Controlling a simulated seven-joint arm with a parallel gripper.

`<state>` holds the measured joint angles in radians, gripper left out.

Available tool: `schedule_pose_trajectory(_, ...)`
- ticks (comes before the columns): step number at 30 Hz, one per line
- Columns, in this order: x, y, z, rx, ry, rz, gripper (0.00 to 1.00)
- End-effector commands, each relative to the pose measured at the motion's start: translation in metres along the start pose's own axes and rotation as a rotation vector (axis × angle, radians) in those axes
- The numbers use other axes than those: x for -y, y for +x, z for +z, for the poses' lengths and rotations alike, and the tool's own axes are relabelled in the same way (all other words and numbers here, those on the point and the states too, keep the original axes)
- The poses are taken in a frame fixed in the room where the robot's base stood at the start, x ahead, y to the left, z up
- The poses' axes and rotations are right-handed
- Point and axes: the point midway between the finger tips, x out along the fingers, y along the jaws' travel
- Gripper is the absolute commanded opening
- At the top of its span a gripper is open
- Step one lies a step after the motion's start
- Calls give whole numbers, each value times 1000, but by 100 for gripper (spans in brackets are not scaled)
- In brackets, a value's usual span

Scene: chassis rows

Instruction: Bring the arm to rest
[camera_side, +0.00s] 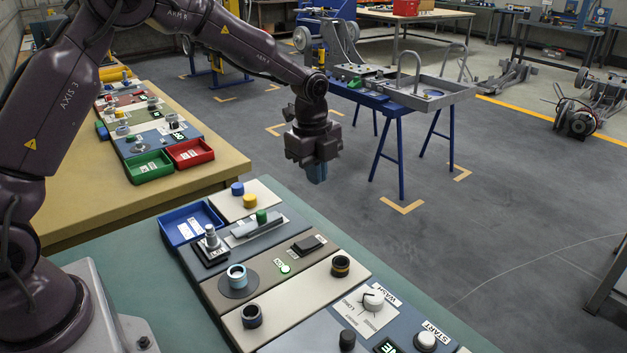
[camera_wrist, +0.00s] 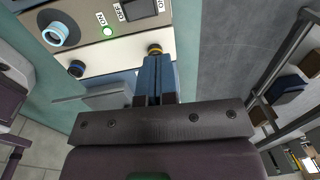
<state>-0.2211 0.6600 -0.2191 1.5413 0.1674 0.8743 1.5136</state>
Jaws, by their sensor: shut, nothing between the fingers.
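My gripper (camera_side: 317,178) hangs fingers down in the side view, in the air near the far right edge of the green bench. Its blue fingers are shut with nothing between them. In the wrist view the closed fingertips (camera_wrist: 155,62) appear just below the yellow-banded knob (camera_wrist: 155,49) of the control panel. My arm reaches from its base at lower left, bent up and over to the right. No object is held.
The green bench (camera_side: 128,240) carries panels with a blue tray (camera_side: 168,236), a lever, knobs, a rocker switch (camera_side: 307,244) and a lit green button (camera_side: 285,268). A tan bench (camera_side: 75,215) stands behind. A blue-legged stand (camera_side: 400,150) stands beyond, on open grey floor.

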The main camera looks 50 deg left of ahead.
Motion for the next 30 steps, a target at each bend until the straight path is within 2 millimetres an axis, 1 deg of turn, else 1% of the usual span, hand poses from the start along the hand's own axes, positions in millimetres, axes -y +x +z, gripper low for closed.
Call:
schedule_pose_trajectory(2, 0, 0, 0, 0, -42, 0, 0)
schedule_pose_trajectory(5, -3, 2, -1, -3, -156, 11, 0)
schedule_pose_trajectory(8, -20, 10, -2, -1, -318, 57, 0)
schedule_pose_trajectory(11, -40, 0, -3, 15, -498, 73, 0)
schedule_pose_trajectory(14, -61, -21, -4, 33, -683, 67, 0)
schedule_pose_trajectory(20, -110, -72, -8, 47, -1030, 8, 0)
schedule_pose_trajectory(24, -153, -108, -13, 19, -1270, -58, 0)
schedule_pose_trajectory(26, -171, -120, -15, -5, -1358, -88, 0)
schedule_pose_trajectory(27, -184, -128, -16, -24, -1412, -106, 0)
schedule_pose_trajectory(30, -214, -143, -19, -85, -1518, -152, 0)
